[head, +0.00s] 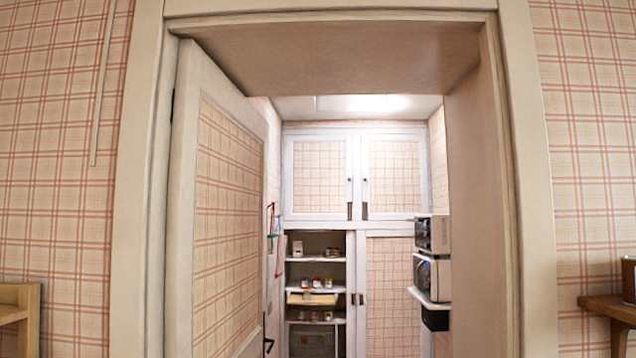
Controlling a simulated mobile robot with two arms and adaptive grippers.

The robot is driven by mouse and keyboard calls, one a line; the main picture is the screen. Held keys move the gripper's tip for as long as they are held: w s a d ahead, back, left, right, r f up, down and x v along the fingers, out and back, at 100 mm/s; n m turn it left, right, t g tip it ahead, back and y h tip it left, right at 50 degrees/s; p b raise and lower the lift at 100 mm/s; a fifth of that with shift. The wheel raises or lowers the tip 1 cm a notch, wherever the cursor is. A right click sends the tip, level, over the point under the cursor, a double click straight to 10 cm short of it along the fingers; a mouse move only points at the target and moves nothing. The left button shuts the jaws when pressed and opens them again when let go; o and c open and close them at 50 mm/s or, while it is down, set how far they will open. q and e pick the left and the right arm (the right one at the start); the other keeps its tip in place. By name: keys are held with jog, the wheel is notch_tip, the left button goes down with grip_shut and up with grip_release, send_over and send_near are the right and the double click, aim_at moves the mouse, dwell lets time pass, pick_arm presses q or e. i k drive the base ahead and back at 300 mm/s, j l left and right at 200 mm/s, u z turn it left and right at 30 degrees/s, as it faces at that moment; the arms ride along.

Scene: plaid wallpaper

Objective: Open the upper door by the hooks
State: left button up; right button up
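Through an open doorway I see a tall white cupboard with plaid panels at the far wall. Its upper part has two doors, an upper left door (319,178) and an upper right door (394,178), both shut. Each has a small dark knob and a brownish handle piece low by the middle seam, perhaps hooks: a left one (349,211) and a right one (365,211). They are too small to make out well. Neither of my grippers is in the head view.
A plaid room door (228,215) stands open inward on the left of the door frame (533,200). Below, open shelves (316,260) hold small items beside a shut lower door (390,290). Microwave-like appliances (433,275) jut out at right. Wooden furniture (607,305) flanks the doorway.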

aim_at(319, 168)
jog(key=i+z, duration=0.15)
jog(key=i, duration=1.2)
jog(key=i+z, duration=0.1)
jog(key=i, duration=1.25)
jog(key=i+u, duration=0.1)
jog(key=i, duration=0.9)
jog(key=i+u, duration=0.15)
jog(key=i, duration=0.85)
